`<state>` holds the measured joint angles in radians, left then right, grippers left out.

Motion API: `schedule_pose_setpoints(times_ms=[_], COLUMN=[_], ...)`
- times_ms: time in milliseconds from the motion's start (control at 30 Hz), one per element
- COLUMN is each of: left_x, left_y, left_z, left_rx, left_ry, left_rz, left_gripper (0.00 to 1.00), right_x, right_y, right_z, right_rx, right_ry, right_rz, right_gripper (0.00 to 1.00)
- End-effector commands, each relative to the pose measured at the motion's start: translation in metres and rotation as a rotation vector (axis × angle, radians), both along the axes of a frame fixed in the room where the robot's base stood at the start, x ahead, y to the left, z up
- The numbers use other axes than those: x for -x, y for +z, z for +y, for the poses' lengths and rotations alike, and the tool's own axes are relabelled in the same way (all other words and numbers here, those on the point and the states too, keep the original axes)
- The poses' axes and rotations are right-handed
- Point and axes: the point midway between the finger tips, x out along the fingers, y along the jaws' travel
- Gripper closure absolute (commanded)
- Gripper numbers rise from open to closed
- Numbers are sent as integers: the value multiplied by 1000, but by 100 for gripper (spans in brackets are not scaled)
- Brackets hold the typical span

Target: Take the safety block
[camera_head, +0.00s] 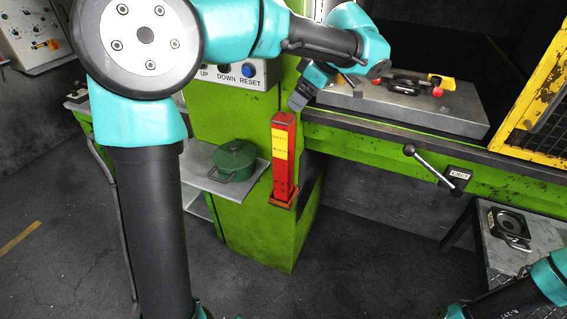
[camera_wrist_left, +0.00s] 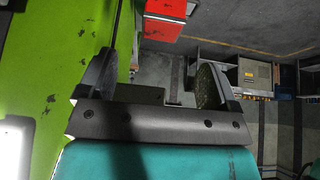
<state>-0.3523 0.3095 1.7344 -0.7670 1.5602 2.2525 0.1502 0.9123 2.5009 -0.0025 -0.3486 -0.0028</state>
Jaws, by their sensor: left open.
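The safety block (camera_head: 283,160) is a tall red bar with a yellow label. It stands upright in a small red holder on the green press column. My left gripper (camera_head: 299,98) is just above its top end, slightly to the right in the picture. In the left wrist view, the fingers of my left gripper (camera_wrist_left: 158,72) are spread with nothing between them.
A green lidded pot (camera_head: 234,161) stands on a grey shelf left of the block. The UP, DOWN and RESET button panel (camera_head: 226,75) is above it. A lever (camera_head: 432,166) sticks out from the press at right. A yellow mesh guard (camera_head: 540,95) is at far right.

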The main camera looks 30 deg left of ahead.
Motion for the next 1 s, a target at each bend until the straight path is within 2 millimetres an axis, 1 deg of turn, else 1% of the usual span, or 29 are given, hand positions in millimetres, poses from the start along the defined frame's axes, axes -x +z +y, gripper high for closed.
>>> schedule_pose_setpoints(times_ms=[33, 200, 300, 400, 767, 867, 1000], left_x=[1, 3, 3, 3, 4, 5, 8], left_y=[-8, -32, -41, -45, -48, -55, -72], left_z=[5, 19, 24, 26, 27, 31, 40], left_rx=[-1, -1, -1, 0, 0, -2, -1], left_ry=[1, 2, 2, 0, 0, 1, 2], left_rz=[3, 2, 1, 0, 0, 2, 2], left_gripper=[15, 15, 15, 15, 15, 15, 15], right_x=[0, 0, 0, 0, 0, 0, 0], right_y=[0, 0, 0, 0, 0, 0, 0], right_z=[0, 0, 0, 0, 0, 0, 0], right_rx=[0, 0, 0, 0, 0, 0, 0], right_ry=[0, 0, 0, 0, 0, 0, 0], right_rz=[0, 0, 0, 0, 0, 0, 0], right_gripper=[57, 57, 57, 57, 57, 57, 57])
